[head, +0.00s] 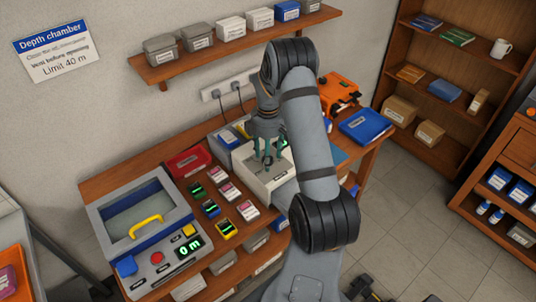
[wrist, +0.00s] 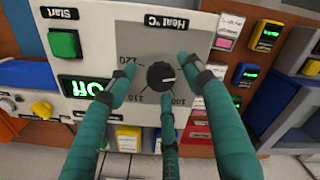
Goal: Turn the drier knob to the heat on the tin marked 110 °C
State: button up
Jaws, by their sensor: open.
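The drier (head: 258,185) is a pale box on the bench in the head view. Its black round knob (wrist: 160,76) sits on a grey panel in the wrist view, which shows it upside down. The marks 120, 110 and 100 run around the knob. Its white pointer line appears turned toward the 100 side. My gripper (wrist: 160,78) has three green fingers, open and spread around the knob; I cannot tell whether they touch it. In the head view my gripper (head: 268,158) is over the drier. I cannot read a 110 °C label on any tin.
A green Start button (wrist: 64,44) and a lit green display (wrist: 84,87) are beside the knob. The depth chamber (head: 140,215) stands at left. Several small labelled packs (head: 220,190) lie between it and the drier. Tins line the wall shelf (head: 235,45).

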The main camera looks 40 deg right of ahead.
jog(key=c, duration=1.1)
jog(key=shift+c, duration=0.2)
